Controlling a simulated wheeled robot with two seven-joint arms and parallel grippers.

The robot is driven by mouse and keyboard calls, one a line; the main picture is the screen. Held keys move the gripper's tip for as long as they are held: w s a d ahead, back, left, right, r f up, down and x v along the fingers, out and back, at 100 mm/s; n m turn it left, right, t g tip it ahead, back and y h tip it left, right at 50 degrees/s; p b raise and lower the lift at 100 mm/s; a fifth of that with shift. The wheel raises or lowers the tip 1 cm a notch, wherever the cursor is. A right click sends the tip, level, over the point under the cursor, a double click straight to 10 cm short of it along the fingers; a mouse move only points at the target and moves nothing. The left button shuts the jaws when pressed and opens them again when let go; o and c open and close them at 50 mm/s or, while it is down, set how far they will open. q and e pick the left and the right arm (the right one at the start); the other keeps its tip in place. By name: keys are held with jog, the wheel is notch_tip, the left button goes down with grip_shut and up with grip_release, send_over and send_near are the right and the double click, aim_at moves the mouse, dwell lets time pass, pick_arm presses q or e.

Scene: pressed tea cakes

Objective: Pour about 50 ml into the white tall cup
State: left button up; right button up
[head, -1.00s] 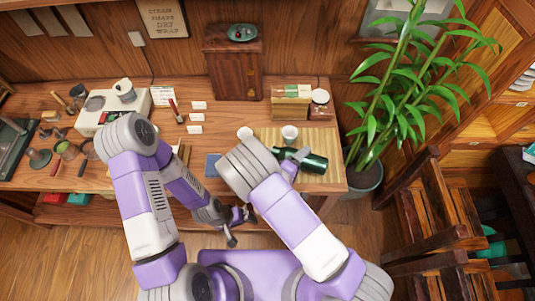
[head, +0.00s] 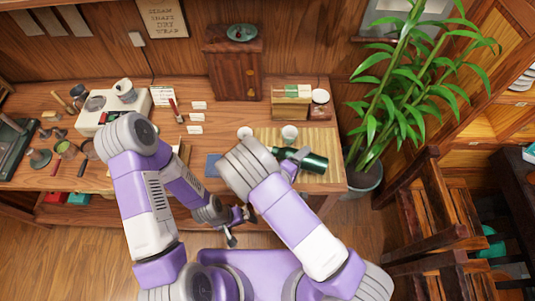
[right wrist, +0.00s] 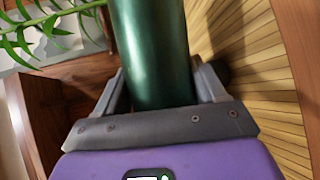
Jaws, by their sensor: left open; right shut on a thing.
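A dark green flask (head: 313,161) is held well tilted, near to lying flat, above the right part of the table. My right gripper (head: 291,168) is shut on it; in the right wrist view the flask (right wrist: 150,50) stands between the two fingers. No liquid is visible. My left gripper (head: 236,226) is open and empty, low in front of the table edge.
A slatted bamboo mat (head: 325,144) lies under the flask area. A wooden box (head: 290,106) and a wooden cabinet (head: 234,72) stand behind. A potted plant (head: 372,165) is close on the right. Tools and a white device (head: 100,112) occupy the table's left.

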dwell(0.3)
jog(key=f+m+b, duration=0.1)
jog(key=f+y+b, duration=0.1)
jog(key=b, duration=0.1)
jog(key=shift+s+d+m, duration=0.15)
jog(key=shift+d+m, duration=0.2)
jog(key=shift+m, duration=0.05)
jog(key=shift+r+b, duration=0.1)
jog(key=shift+b, duration=0.25)
jog(key=shift+r+m+y+p, duration=0.3)
jog(key=shift+r+m+p, duration=0.05)
jog(key=shift+r+m, duration=0.05)
jog(key=shift+a+r+m+y, duration=0.15)
jog(key=shift+r+m+y, duration=0.15)
jog(key=shift+m+y, duration=0.1)
jog(key=shift+f, duration=0.1)
dwell(0.7)
